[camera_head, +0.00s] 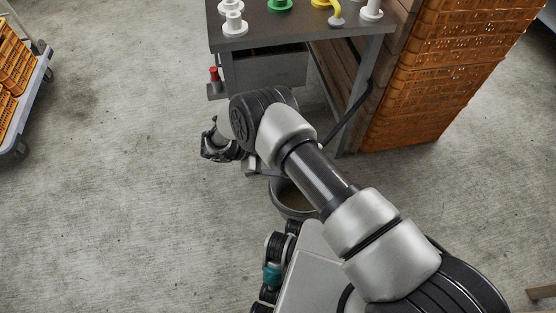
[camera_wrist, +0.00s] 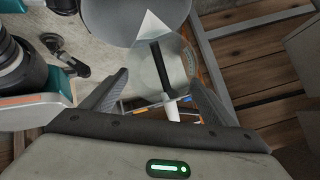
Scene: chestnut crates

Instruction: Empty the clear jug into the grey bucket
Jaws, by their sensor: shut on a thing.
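In the wrist view my gripper (camera_wrist: 159,80) has its two dark fingers either side of the clear jug (camera_wrist: 176,62) and is shut on it. The jug is see-through, with a dark strip and a pale pointed patch showing at it. Its tilt and how much is in it I cannot tell. The grey bucket (camera_head: 287,209) stands on the floor beneath my arm in the head view, with brownish contents partly visible; my arm covers part of it. A grey rounded surface at the top of the wrist view looks like the bucket. The jug is not clearly visible in the head view.
A dark-topped bench (camera_head: 290,27) with coloured valve-like pieces stands behind my arm. Orange crates (camera_head: 420,95) are stacked at its right. A trolley (camera_head: 38,85) with orange crates is at far left. The concrete floor between trolley and arm is clear.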

